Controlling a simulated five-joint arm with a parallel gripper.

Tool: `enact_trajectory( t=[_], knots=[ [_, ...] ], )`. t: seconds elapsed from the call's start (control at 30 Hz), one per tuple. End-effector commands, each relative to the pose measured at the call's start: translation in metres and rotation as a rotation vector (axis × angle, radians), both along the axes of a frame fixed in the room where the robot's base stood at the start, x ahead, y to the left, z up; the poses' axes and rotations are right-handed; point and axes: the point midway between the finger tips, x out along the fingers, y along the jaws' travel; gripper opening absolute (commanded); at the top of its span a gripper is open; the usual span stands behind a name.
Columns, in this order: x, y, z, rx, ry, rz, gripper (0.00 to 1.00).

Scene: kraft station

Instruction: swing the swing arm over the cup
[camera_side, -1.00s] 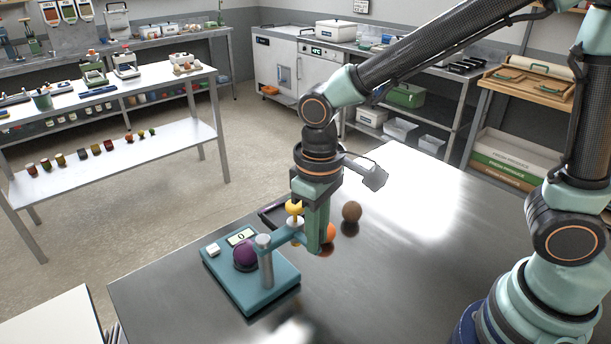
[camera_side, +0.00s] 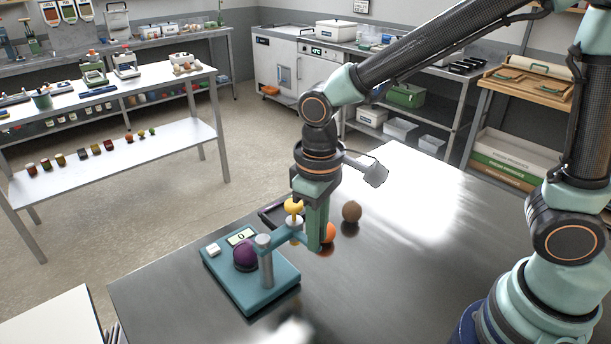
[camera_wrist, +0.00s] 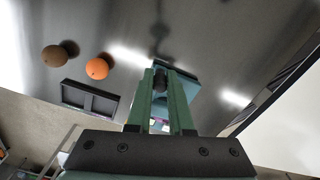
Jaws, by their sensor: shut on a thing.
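A teal device base (camera_side: 262,300) with a small display and a white button stands on the table. A purple ball (camera_side: 245,254) sits on it; whether a cup lies under the ball I cannot tell. A grey post (camera_side: 265,262) rises from the base. The teal swing arm (camera_side: 282,239) reaches from the post's upper part towards the right, beyond the base, with a yellow piece (camera_side: 293,206) above a white disc near its outer end. My gripper (camera_side: 314,245) points down at that outer end, shut on the swing arm; the contact is partly hidden. The fingers also show in the wrist view (camera_wrist: 162,85).
An orange ball (camera_side: 329,232) and a brown ball (camera_side: 351,211) lie on the table behind and right of my gripper. A dark tray (camera_wrist: 90,98) lies beside the device. The table's right side is clear.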

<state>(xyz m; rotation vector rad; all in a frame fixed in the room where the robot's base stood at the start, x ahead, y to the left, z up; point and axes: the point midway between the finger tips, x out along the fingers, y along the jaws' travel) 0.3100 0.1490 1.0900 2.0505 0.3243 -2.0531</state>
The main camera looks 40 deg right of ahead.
Motion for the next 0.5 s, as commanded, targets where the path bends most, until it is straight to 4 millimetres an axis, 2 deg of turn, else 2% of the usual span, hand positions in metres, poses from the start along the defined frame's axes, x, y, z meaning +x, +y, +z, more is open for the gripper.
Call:
enact_trajectory(
  t=[0.27, 0.5],
  knots=[
    [0.015, -0.011, 0.002, 0.002, -0.005, 0.18, 0.0],
    [0.034, -0.02, 0.002, 0.002, -0.007, 0.403, 0.0]
  ],
)
